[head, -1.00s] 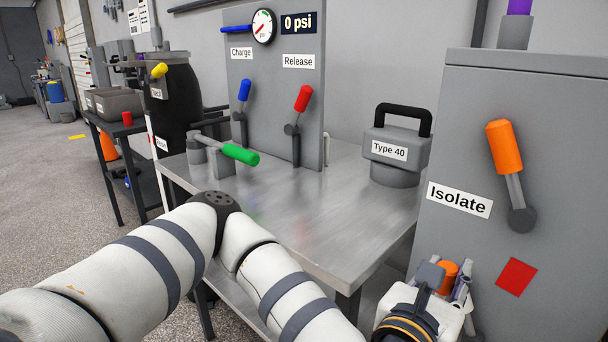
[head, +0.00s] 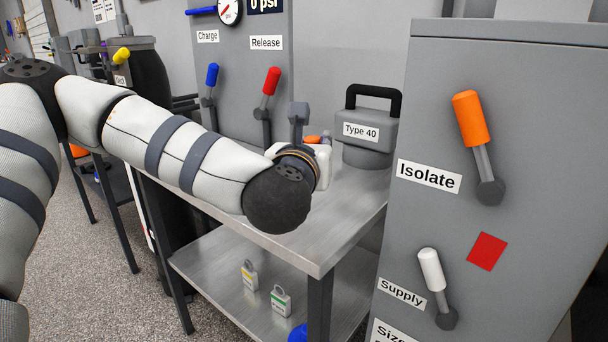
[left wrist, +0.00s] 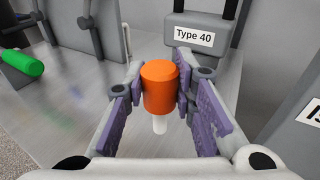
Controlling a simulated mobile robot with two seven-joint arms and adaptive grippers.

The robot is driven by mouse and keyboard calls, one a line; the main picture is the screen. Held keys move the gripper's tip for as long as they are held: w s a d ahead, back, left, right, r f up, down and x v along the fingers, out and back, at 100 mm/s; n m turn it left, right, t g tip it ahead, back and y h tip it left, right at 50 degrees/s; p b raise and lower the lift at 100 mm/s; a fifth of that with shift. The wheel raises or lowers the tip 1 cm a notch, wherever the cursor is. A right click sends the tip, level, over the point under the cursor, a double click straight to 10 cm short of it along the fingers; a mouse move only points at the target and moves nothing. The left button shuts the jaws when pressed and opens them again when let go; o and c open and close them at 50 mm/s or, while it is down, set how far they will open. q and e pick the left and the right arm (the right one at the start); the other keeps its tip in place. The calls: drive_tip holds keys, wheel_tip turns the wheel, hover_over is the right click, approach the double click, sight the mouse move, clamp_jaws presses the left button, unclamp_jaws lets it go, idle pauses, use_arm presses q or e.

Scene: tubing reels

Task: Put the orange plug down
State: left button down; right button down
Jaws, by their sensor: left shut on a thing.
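The orange plug (left wrist: 160,88) is held between the purple finger pads of my left gripper (left wrist: 159,95) in the left wrist view. Its paler stem points down, and the plug looks upright above the grey metal table (left wrist: 85,110). Whether the stem touches the table cannot be told. In the head view my left gripper (head: 318,160) is over the table, mostly hidden behind its own wrist. Only a bit of the orange plug (head: 312,139) shows there. My right gripper is in neither view.
The Type 40 block (head: 367,120) with a black handle stands at the table's back right. The Isolate cabinet (head: 440,110) rises to the right. The Charge and Release panel (head: 240,90) stands behind. Two small tagged padlocks (head: 281,300) lie on the lower shelf.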

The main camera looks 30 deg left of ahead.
use_arm(q)
drive_tip(key=f, duration=0.2)
drive_tip(key=w+a+f, duration=0.1)
drive_tip(key=f, duration=0.2)
drive_tip(key=w+a+f+b, duration=0.1)
drive_tip(key=f, duration=0.1)
drive_tip(key=shift+a+f, duration=0.25)
drive_tip(key=shift+r, duration=0.15)
drive_tip(key=c, duration=1.3)
unclamp_jaws()
drive_tip(key=shift+c, duration=0.2)
